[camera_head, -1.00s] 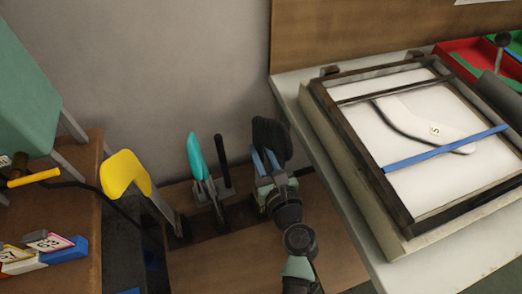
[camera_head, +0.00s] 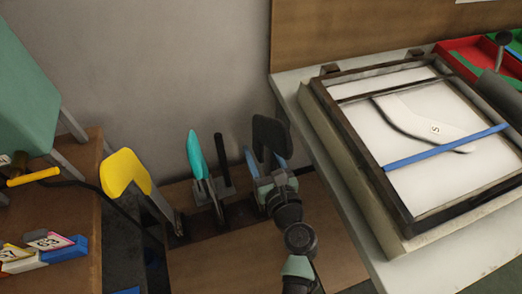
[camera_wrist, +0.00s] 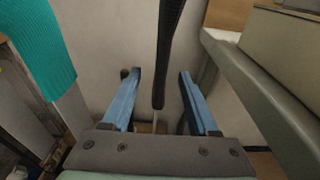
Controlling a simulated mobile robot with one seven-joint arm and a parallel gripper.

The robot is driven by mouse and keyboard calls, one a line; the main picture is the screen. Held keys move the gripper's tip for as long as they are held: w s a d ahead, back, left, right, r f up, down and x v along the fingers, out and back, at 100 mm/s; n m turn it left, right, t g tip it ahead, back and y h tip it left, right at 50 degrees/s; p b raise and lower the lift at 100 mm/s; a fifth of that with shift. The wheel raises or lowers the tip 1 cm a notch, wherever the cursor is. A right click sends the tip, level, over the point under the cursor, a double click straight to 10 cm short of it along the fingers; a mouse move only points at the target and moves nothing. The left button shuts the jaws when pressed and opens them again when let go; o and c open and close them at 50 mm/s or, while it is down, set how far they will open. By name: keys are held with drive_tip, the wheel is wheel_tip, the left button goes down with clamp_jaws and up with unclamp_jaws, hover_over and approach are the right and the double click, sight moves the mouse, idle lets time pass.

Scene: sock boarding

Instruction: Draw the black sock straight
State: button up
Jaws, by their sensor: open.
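The black sock (camera_head: 271,138) stands upright on its form in the rack, at the right end of the row. In the head view it looks flat and smooth with an angular outline. In the wrist view the sock (camera_wrist: 169,45) is seen nearly edge-on as a thin dark strip. My gripper (camera_head: 266,160) is at the lower part of the sock. Its two blue fingers show in the wrist view (camera_wrist: 159,76), spread wide, one on each side of the sock with gaps. The sock's lower part is partly hidden by my gripper in the head view.
A framed press (camera_head: 348,150) with a white bed is on the right table. Numbered blocks (camera_head: 65,250) lie at left.

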drive_tip(key=f+v, duration=0.1)
drive_tip(key=v, duration=0.8)
drive_tip(key=shift+p, duration=0.45)
